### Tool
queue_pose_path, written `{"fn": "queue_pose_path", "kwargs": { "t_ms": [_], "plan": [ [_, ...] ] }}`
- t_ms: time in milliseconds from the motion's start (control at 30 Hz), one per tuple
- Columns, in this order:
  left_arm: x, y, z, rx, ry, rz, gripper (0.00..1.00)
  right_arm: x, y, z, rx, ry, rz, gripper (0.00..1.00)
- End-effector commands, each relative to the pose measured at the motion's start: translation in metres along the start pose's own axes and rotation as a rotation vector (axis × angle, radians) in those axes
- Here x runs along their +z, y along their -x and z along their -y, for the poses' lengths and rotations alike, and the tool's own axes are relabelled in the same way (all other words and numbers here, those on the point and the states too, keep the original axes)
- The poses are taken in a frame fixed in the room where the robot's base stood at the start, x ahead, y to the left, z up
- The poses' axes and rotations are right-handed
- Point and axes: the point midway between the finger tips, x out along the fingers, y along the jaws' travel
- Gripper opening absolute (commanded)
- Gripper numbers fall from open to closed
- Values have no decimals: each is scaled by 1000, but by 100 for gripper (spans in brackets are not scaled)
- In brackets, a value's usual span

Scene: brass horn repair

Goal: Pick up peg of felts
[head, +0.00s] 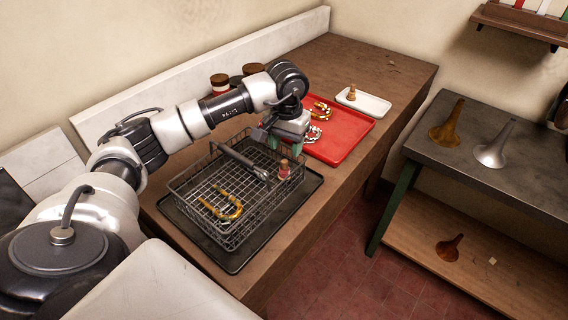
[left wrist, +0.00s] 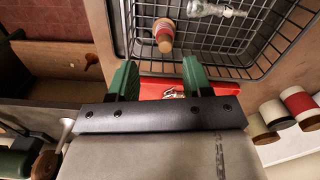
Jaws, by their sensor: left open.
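A small peg with a tan top and pinkish-red and pale bands, which looks like the peg of felts (head: 284,169), stands in the right corner of the wire basket (head: 243,226). In the left wrist view the peg (left wrist: 163,37) shows inside the basket (left wrist: 150,68) near its wall. My left gripper (head: 284,147) is above that side of the basket, close to the peg. Its green fingers (left wrist: 160,72) are open with nothing between them; the peg lies beyond the tips. My right gripper is in neither view.
The basket, on a dark tray (head: 230,262), also holds a brass U-shaped tube (head: 222,208) and a grey cylindrical piece (head: 245,162). Behind are a red tray (head: 350,138) with brass and silver parts and a white tray (head: 374,103) with another tan peg (head: 352,92).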

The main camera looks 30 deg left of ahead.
Motion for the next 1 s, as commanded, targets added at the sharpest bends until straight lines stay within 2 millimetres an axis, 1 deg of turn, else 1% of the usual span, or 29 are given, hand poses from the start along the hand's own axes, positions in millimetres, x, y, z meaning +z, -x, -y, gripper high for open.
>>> {"fn": "queue_pose_path", "kwargs": {
  "t_ms": [33,100,200,267,367,400,500,567,667,833,900,1000],
  "plan": [
    [0,-5,0,0,1,3,50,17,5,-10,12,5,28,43],
    [0,-11,0,1,1,2,50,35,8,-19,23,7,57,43],
    [0,-17,0,1,2,1,50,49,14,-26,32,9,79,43],
    [0,-22,1,1,3,4,50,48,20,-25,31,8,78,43],
    [0,-36,4,2,4,6,50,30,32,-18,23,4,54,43],
    [0,-42,4,2,3,5,50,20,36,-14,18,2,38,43],
    [-1,-58,4,3,2,2,50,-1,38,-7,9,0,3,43],
    [-1,-63,4,2,3,1,50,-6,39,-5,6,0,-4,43],
    [-1,-67,4,3,2,-1,50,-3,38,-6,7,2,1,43],
    [-2,-68,4,3,2,-2,50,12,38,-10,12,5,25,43],
    [-2,-67,4,3,2,-1,39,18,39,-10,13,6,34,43],
    [-2,-67,4,2,2,-1,24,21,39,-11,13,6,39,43]
  ]
}}
